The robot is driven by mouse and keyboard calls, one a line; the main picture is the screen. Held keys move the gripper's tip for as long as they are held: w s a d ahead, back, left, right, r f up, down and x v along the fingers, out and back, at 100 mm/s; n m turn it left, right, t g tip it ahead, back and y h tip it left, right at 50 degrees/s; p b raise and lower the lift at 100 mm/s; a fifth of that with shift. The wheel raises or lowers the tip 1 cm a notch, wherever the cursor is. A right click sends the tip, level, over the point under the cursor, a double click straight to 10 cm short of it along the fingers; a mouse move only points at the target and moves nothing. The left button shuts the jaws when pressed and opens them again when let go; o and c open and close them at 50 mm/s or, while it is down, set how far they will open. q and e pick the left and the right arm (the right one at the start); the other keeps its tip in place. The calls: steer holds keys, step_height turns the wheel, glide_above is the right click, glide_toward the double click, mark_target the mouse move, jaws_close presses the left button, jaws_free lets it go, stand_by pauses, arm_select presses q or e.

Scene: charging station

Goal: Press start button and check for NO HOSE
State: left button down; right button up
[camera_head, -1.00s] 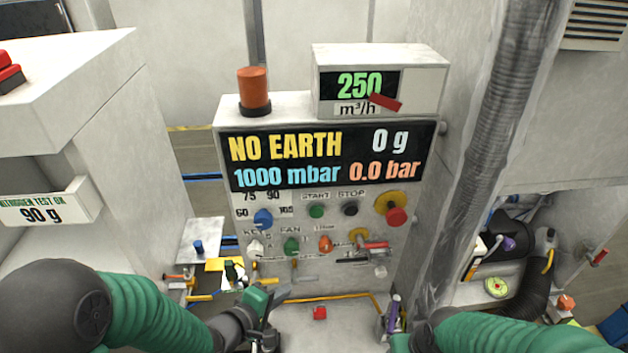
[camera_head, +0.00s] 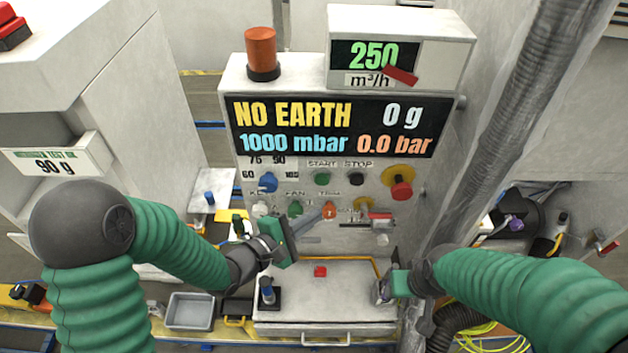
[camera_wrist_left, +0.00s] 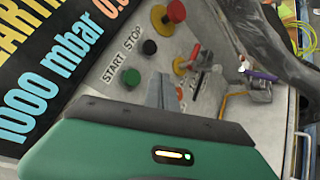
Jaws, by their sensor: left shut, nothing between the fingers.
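The green start button (camera_head: 322,179) sits under the START label on the panel, left of the black stop button (camera_head: 355,179). In the left wrist view, the start button (camera_wrist_left: 131,78) lies just left of my fingers. The display (camera_head: 335,128) reads "NO EARTH", "0 g", "1000 mbar" and "0.0 bar". My left gripper (camera_head: 318,214) is shut and empty in front of the lower panel, below the start button; its fingers also show in the left wrist view (camera_wrist_left: 163,92). My right gripper (camera_head: 384,289) is low at the station's right edge; its fingers are too small to judge.
An orange beacon (camera_head: 262,52) stands on top. A thick grey hose (camera_head: 520,110) runs down the right. A red block (camera_head: 320,271) lies on the lower shelf.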

mark_target(322, 179)
arm_select(q)
steer(key=w+d, duration=0.2)
steer(key=w, duration=0.6)
steer(key=shift+d+p, duration=0.15)
steer(key=shift+p, duration=0.25)
arm_select(e)
steer(key=shift+d+r, duration=0.1)
steer(key=shift+d, duration=1)
stand_by(0.7)
arm_select(q)
steer(key=shift+a+r, duration=0.15)
steer(key=shift+a, duration=0.1)
arm_select(e)
steer(key=shift+a+r, duration=0.15)
steer(key=shift+a, duration=0.1)
